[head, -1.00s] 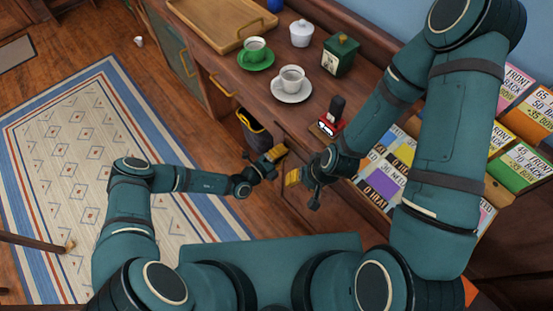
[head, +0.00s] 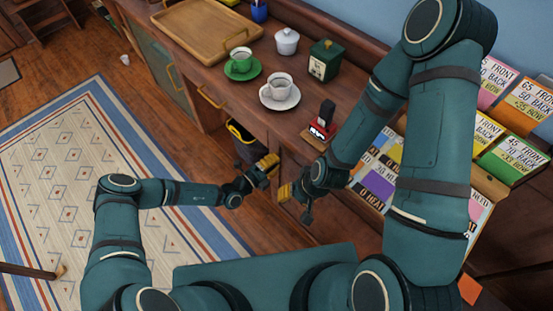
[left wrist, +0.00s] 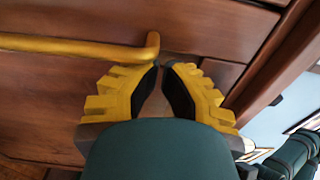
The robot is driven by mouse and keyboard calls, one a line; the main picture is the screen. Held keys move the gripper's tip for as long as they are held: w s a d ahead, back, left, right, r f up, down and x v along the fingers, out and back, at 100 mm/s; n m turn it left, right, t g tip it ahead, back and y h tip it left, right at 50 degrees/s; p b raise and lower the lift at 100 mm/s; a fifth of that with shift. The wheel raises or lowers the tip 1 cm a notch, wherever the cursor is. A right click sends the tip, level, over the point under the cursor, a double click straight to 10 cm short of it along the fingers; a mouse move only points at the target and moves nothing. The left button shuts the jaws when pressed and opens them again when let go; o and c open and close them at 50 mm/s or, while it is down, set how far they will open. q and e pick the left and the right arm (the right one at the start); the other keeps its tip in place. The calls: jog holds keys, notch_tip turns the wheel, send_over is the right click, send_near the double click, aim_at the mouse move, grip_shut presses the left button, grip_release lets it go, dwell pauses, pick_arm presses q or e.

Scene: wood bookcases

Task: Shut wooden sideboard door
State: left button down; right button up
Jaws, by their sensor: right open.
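The wooden sideboard (head: 290,107) runs diagonally across the head view. A door with a grey-green panel (head: 145,62) and a brass handle (head: 172,78) is at its far left; I cannot tell whether it stands slightly ajar. My left gripper (head: 268,165) is close to the sideboard front, right of an open bay. In the left wrist view its yellow fingers (left wrist: 163,75) have a narrow gap and nothing visible between them, beside the end of a brass bar handle (left wrist: 85,46) on a wood front. My right gripper (head: 287,192) is open and empty just below it.
On the sideboard top are a wooden tray (head: 207,47), a green cup (head: 241,60), a white cup (head: 280,88), a lidded white pot (head: 287,41) and a green box (head: 327,61). A patterned rug (head: 60,165) covers the open floor.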

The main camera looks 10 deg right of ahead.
pick_arm(q)
jog(key=v, duration=1.1)
jog(key=shift+s+a+p, duration=0.25)
jog(key=shift+s+p, duration=0.1)
jog(key=shift+p, duration=0.05)
jog(key=s+a+r+m+g+y, duration=0.1)
jog(key=s+m+g+y, duration=0.2)
jog(key=s+m+g, duration=0.65)
jog(key=s+a+r+m+g+y, duration=0.1)
jog(key=s+r+m+g+y, duration=0.25)
jog(key=m, duration=1.05)
jog(key=w+a+r+m+t+y, duration=0.1)
jog(key=a+r+m+t+y, duration=0.3)
jog(key=m, duration=1.3)
notch_tip(320, 180, up, 2)
jog(key=shift+w+a+r+t+y, duration=0.15)
jog(key=shift+w+a+t+y, duration=0.2)
jog(key=shift+a, duration=0.7)
jog(key=shift+s+m, duration=0.25)
